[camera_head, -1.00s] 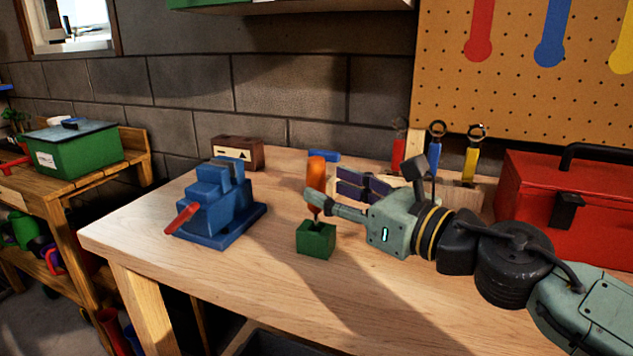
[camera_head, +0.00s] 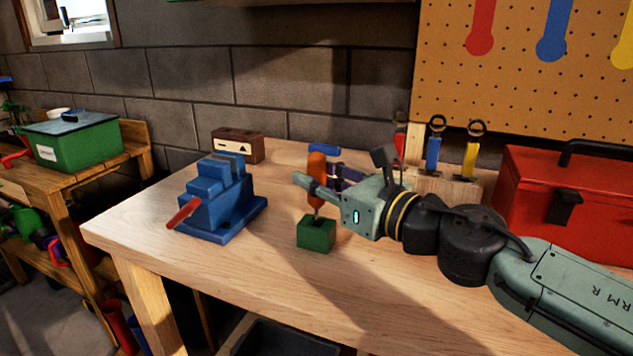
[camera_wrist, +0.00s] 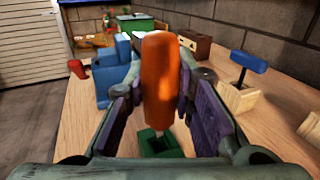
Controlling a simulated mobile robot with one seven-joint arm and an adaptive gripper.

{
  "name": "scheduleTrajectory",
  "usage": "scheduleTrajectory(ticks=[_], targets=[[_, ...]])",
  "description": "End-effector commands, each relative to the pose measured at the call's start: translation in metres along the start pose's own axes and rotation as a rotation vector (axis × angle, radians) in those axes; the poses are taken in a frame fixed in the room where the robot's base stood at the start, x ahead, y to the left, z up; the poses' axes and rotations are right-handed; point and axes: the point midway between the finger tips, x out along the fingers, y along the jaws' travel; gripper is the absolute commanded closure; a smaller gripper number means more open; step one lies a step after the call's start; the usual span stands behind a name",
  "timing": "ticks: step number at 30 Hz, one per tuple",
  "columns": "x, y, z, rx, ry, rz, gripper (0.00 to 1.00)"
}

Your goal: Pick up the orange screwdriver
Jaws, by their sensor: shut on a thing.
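The orange screwdriver (camera_head: 316,180) stands upright, handle up, with its shaft pointing down at the green block (camera_head: 317,235) on the workbench. My gripper (camera_head: 317,189) reaches in from the right and is shut on the orange handle. In the wrist view the orange handle (camera_wrist: 160,80) stands between my purple-padded fingers, and the green block (camera_wrist: 158,145) with its dark opening lies below it. Whether the screwdriver's tip is still inside the opening cannot be told.
A blue vise (camera_head: 215,200) with a red handle stands left on the workbench (camera_head: 150,222). A brown box (camera_head: 237,146) is behind it. A red toolbox (camera_head: 570,200) and a wooden holder with colored tools (camera_head: 447,187) are at the right. The front of the bench is clear.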

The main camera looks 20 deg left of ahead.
Motion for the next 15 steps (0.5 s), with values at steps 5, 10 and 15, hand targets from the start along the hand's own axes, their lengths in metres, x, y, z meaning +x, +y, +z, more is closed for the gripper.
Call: scheduleTrajectory(ticks=[5,10,15], targets=[[-0.0001,0.0,0.0,0.0,0.0,0.0,0.95],[-0.0001,0.0001,0.0,0.0,0.0,0.0,1.0],[-0.0001,0.0,0.0002,0.0,0.0,0.0,1.0]])
